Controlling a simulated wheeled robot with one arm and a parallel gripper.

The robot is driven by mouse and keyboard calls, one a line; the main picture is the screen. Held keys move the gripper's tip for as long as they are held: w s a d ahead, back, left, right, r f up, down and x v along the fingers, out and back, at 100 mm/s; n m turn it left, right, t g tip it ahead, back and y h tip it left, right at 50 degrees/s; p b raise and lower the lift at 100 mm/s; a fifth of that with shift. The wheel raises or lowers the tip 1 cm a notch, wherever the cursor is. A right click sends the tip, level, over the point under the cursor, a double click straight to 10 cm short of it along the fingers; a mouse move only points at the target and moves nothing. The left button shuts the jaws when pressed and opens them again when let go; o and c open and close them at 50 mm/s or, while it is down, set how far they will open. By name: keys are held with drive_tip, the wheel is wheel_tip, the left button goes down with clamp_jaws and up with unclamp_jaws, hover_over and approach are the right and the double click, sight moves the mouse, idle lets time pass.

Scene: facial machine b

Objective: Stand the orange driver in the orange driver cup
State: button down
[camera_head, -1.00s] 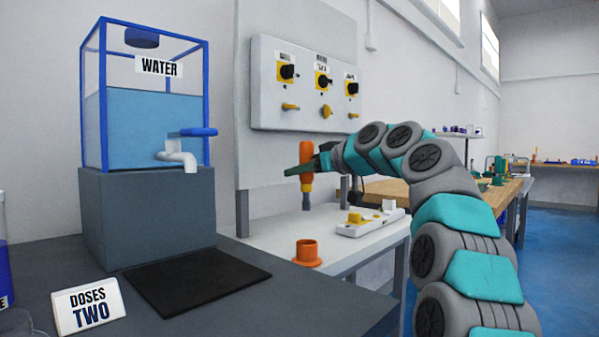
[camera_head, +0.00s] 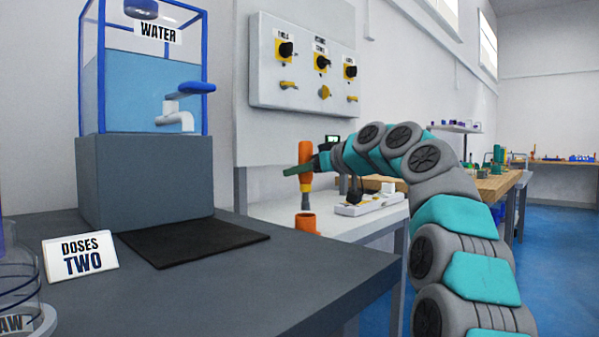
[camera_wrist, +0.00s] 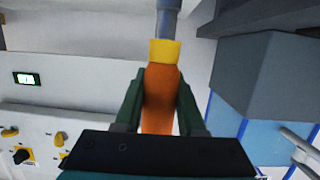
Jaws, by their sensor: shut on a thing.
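My gripper (camera_head: 304,169) is shut on the orange driver (camera_head: 305,153) by its handle. The driver hangs upright with its grey shaft (camera_head: 306,200) pointing down. The orange driver cup (camera_head: 307,225) shows right below the shaft in the head view, partly hidden by the dark counter's edge. The shaft's end appears just above the cup's rim; I cannot tell the distance in depth. In the wrist view my gripper's two green fingers (camera_wrist: 160,105) hold the orange handle (camera_wrist: 159,88), with a yellow collar and grey shaft beyond. The cup is not seen there.
A dark counter (camera_head: 300,275) fills the front, with a water tank (camera_head: 150,85), a black mat (camera_head: 195,240) and a "DOSES TWO" sign (camera_head: 80,256). A white power strip (camera_head: 368,203) lies right of the cup on the pale table (camera_head: 345,222). A switch panel (camera_head: 300,95) is behind.

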drive_tip(key=shift+f+b, duration=2)
drive_tip(key=shift+f, duration=0.5)
drive_tip(key=shift+f, duration=0.25)
drive_tip(key=shift+c, duration=2.1)
unclamp_jaws()
